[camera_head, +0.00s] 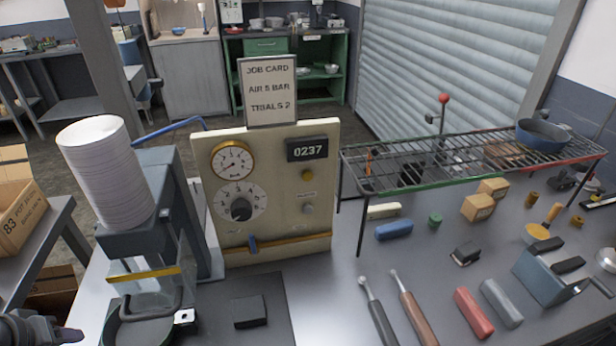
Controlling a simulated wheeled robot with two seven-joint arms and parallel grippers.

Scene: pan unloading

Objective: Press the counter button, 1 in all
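A cream control panel (275,150) stands upright at the back of the bench. Its black counter (307,149) reads 0237. My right gripper is not in view.
A gauge (233,162) and black dial (241,208) are on the panel's left. A stack of white discs (104,170) tops the machine on the left. A wire rack (470,160) and several tools crowd the right.

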